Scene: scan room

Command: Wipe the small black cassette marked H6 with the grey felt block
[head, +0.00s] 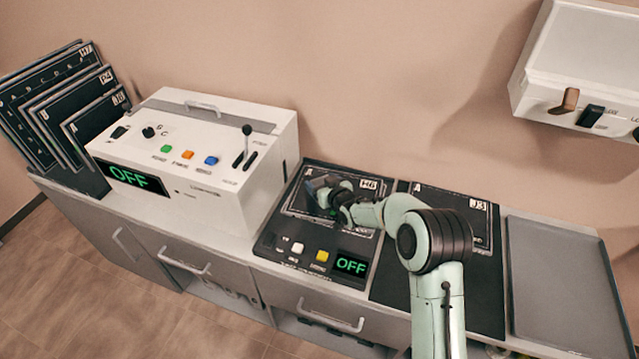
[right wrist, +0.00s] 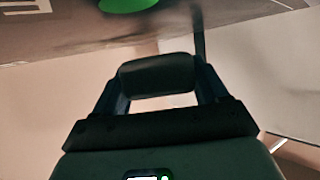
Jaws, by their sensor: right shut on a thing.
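The small black cassette marked H6 (head: 297,199) lies flat on a dark panel with buttons, left of the larger cassette marked J3. Its H6 label shows at its upper right. My right gripper (head: 322,194) is over the left part of this cassette and, with the forearm, hides some of its face. In the right wrist view the gripper is shut on a dark block, the grey felt block (right wrist: 157,75), held crosswise between the two fingers. I cannot tell whether the block touches the cassette. My left gripper is not in view.
The dark panel has white and yellow buttons and a green OFF display (head: 351,265). A white control box (head: 215,190) with levers stands left of it. A grey tray (head: 560,275) lies at the right, looking empty. Several black cassettes (head: 62,110) stand at the far left.

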